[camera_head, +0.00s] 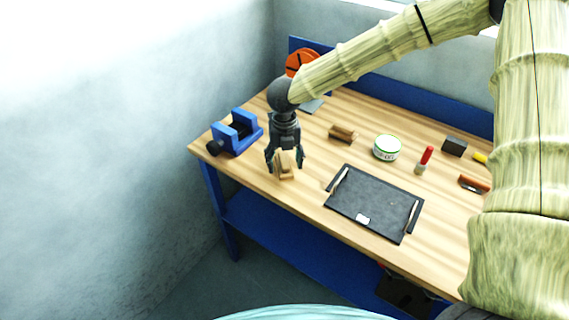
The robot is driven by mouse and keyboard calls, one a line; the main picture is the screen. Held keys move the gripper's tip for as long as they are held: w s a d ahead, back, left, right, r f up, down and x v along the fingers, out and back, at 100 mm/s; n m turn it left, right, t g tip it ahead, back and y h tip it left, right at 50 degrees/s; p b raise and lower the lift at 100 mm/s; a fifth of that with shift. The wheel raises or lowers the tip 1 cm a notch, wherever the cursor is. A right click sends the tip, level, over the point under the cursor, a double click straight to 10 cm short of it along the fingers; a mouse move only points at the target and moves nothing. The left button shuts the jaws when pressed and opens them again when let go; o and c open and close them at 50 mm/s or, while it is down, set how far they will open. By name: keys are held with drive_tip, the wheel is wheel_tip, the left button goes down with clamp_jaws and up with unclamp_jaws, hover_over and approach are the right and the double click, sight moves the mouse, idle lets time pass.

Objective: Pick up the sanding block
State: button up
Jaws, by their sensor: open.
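My gripper (286,161) points down over the left part of the workbench, with its fingers open. A tan wooden block-like piece (286,168) is on the bench between and just below the fingers, which partly hide it. I cannot tell whether the fingers touch it. A brown block (342,134) lies to the right, near the middle of the bench. A dark grey block (454,146) lies further right. The picture is too small to tell for certain which of these is the sanding block.
The wooden bench (275,192) holds a blue vise (236,135) at left and a black tray (372,205) right of my gripper. A round tin (387,148), a red-capped tube (424,160) and a reddish-brown tool (473,184) stand to the right. Walls close off the left and back.

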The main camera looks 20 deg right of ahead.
sight(284, 159)
drive_tip(key=shift+w+f, duration=0.35)
drive_tip(key=shift+s+r, duration=0.15)
drive_tip(key=shift+s, duration=0.1)
drive_tip(key=shift+c, duration=1)
drive_tip(key=c, duration=1.1)
drive_tip(key=shift+o, duration=0.2)
drive_tip(key=shift+w+r+b, duration=0.1)
drive_tip(key=shift+r+b, duration=0.3)
drive_tip(key=shift+r, duration=0.2)
wheel_tip(284, 159, up, 2)
drive_tip(key=shift+r+b, duration=0.15)
drive_tip(key=shift+b, duration=0.3)
drive_tip(key=s+a+b, duration=0.2)
drive_tip(key=s+a, duration=0.2)
drive_tip(key=s, duration=0.2)
drive_tip(key=s+a+r+b, duration=0.1)
drive_tip(key=s+a+b, duration=0.1)
drive_tip(key=s+a, duration=0.3)
drive_tip(key=shift+s+r, duration=0.2)
drive_tip(key=shift+s, duration=1)
